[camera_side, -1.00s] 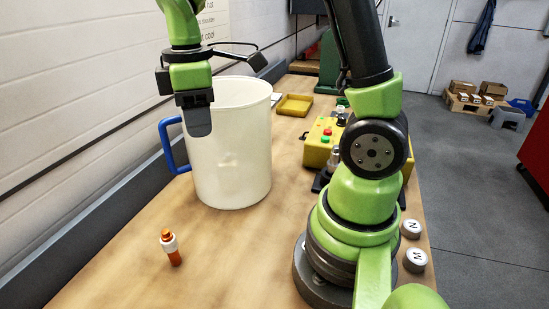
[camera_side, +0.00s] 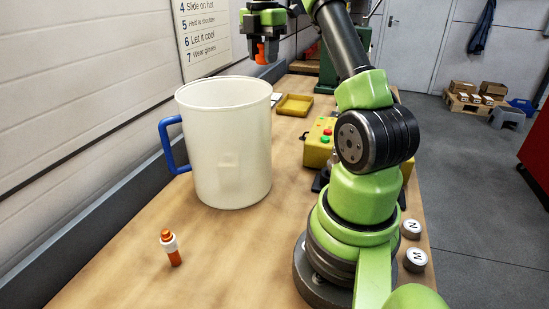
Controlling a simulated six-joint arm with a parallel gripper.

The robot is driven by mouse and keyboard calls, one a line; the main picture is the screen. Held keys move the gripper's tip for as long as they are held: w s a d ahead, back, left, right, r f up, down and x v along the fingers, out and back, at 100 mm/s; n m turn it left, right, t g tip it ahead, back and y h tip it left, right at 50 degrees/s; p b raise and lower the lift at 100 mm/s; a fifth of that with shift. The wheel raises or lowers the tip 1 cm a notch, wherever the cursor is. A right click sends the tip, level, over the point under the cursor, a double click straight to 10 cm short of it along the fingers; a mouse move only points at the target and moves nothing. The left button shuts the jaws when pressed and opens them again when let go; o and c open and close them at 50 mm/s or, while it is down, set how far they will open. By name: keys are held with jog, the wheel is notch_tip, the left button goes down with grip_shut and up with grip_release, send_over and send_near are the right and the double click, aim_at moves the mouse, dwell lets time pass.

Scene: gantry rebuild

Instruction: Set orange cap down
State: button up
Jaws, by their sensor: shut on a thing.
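My gripper (camera_side: 262,42) is at the top of the view, pointing down, high above and behind the white container. It is shut on the orange cap (camera_side: 260,56), which shows below the jaws, clear of any surface. Part of the cap is hidden by the fingers.
A large white container (camera_side: 228,150) with a blue handle (camera_side: 170,145) stands mid-table. A small orange and white piece (camera_side: 171,248) stands in front of it. Behind are a yellow tray (camera_side: 294,105) and a yellow box with buttons (camera_side: 320,145). Two round lettered pieces (camera_side: 412,229) (camera_side: 416,260) sit at the right edge.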

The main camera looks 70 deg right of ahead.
aim_at(275, 157)
jog(key=d+f, duration=0.1)
jog(key=f, duration=0.8)
jog(key=s+d+f, duration=0.1)
jog(key=f, duration=0.8)
jog(key=d+f, duration=0.1)
jog(key=f, duration=0.8)
jog(key=shift+s+f, duration=0.35)
jog(key=shift+f, duration=0.15)
jog(key=o, duration=0.9)
notch_tip(275, 157, up, 12)
jog(key=shift+r, duration=0.2)
